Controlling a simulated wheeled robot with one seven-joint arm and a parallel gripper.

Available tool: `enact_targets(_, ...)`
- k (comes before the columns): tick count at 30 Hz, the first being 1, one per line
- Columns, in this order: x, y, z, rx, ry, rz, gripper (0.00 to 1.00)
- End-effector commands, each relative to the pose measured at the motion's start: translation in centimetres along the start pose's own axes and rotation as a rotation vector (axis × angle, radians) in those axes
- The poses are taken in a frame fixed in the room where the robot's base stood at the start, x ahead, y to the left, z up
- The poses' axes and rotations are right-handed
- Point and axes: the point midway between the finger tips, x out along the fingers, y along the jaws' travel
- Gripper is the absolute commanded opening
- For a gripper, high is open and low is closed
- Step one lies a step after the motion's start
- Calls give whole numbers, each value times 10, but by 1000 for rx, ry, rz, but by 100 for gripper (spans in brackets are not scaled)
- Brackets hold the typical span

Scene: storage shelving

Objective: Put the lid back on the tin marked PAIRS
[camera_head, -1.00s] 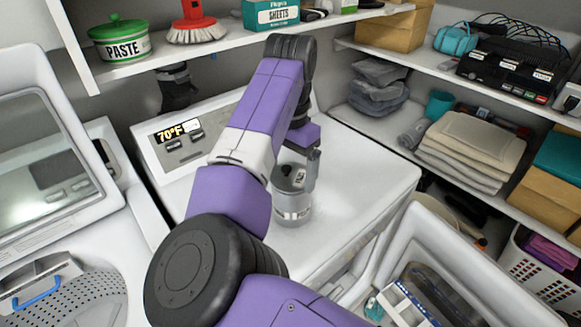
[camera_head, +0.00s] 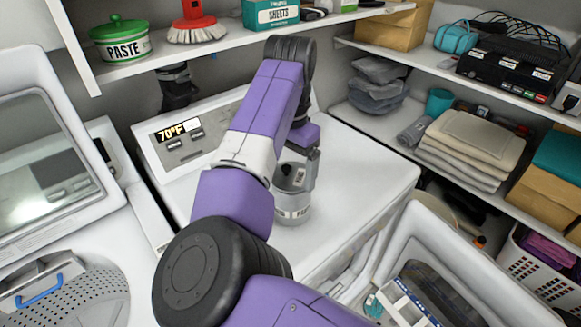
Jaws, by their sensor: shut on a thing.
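A grey metal tin (camera_head: 292,208) stands upright on the white machine top in the middle of the view. Its small label is too small to read. A grey lid (camera_head: 287,180) with a dark knob is at the tin's mouth; I cannot tell whether it is fully seated. My gripper (camera_head: 302,172) points down at the lid's right side and is shut on the lid, as far as the view shows. My arm hides part of the tin's left side and the machine top behind it.
A green tin marked PASTE (camera_head: 120,42) and a red brush (camera_head: 195,25) sit on the shelf above. A control panel (camera_head: 180,140) showing 70°F rises behind the machine top. Folded towels (camera_head: 470,145) lie on the right shelf. The machine top right of the tin is clear.

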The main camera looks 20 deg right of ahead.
Motion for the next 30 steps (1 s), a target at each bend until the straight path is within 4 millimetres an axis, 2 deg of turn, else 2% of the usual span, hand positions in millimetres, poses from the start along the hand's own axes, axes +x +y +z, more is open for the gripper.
enact_targets(10, 0, 0, 0, 0, 0, 0, 50)
enact_targets(11, 0, 0, 0, 0, 0, 0, 94)
enact_targets(12, 0, 0, 0, 0, 0, 0, 100)
enact_targets(23, 0, 0, 0, 0, 0, 0, 100)
enact_targets(30, -10, 0, 0, 0, 0, 0, 100)
